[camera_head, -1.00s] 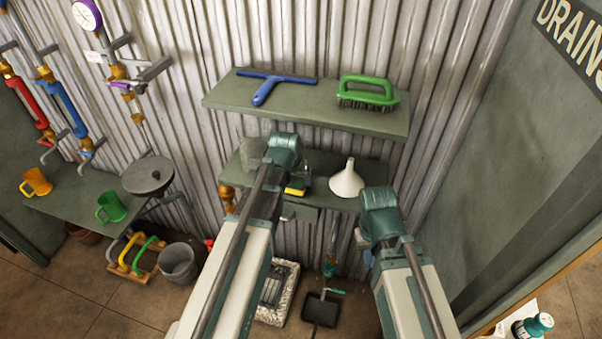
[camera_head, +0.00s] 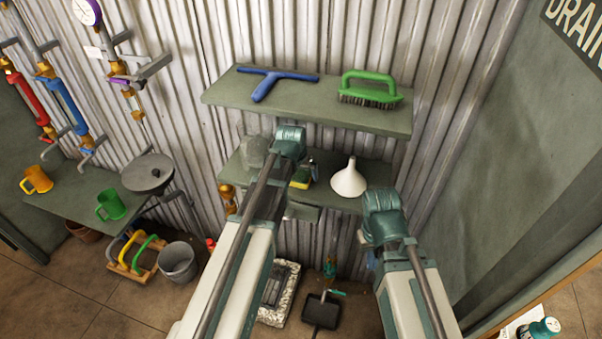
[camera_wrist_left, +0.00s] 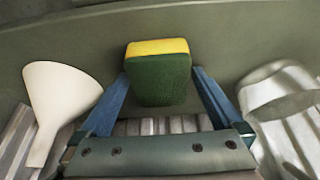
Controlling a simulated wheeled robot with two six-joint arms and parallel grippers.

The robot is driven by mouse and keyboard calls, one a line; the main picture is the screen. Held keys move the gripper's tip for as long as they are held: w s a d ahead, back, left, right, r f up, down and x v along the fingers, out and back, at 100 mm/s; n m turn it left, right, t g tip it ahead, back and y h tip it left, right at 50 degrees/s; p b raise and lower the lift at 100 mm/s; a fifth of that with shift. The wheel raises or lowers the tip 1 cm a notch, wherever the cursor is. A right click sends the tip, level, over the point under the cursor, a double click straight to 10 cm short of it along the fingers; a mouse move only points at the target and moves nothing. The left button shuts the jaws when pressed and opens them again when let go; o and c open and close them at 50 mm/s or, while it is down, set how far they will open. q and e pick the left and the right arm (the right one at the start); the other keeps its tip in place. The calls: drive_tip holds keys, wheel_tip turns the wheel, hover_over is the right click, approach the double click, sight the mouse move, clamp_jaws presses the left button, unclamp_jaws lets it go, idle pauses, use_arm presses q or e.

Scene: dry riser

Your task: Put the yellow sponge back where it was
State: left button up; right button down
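The yellow sponge (camera_head: 301,178), yellow with a dark green side, is at the lower shelf (camera_head: 325,197), between the clear jar and the white funnel. In the left wrist view the sponge (camera_wrist_left: 160,73) sits between the two blue fingertips of my left gripper (camera_wrist_left: 160,80), which appear to press its sides. A gap between sponge and shelf cannot be made out. In the head view my left gripper (camera_head: 298,165) is mostly hidden by its own wrist.
The white funnel (camera_head: 349,180) stands close right of the sponge, and a clear jar (camera_head: 255,148) close left. The upper shelf (camera_head: 320,104) overhangs, holding a blue squeegee (camera_head: 268,84) and a green brush (camera_head: 369,88). A corrugated wall (camera_head: 330,40) stands behind.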

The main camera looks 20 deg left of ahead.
use_arm(q)
drive_tip(key=shift+r, duration=0.1)
drive_tip(key=p+v, duration=1.2)
drive_tip(key=s+d+m+g, duration=0.1)
drive_tip(key=s+d+g, duration=0.1)
drive_tip(key=s+d, duration=0.4)
drive_tip(key=s+d+f+m+g+y, duration=0.1)
drive_tip(key=s+d+m+g, duration=0.1)
drive_tip(key=s+d, duration=0.5)
drive_tip(key=s, duration=0.6)
drive_tip(key=shift+s+d+f+g+b, duration=0.2)
drive_tip(key=shift+s+d+g+b, duration=0.05)
drive_tip(key=shift+s+g+b, duration=0.1)
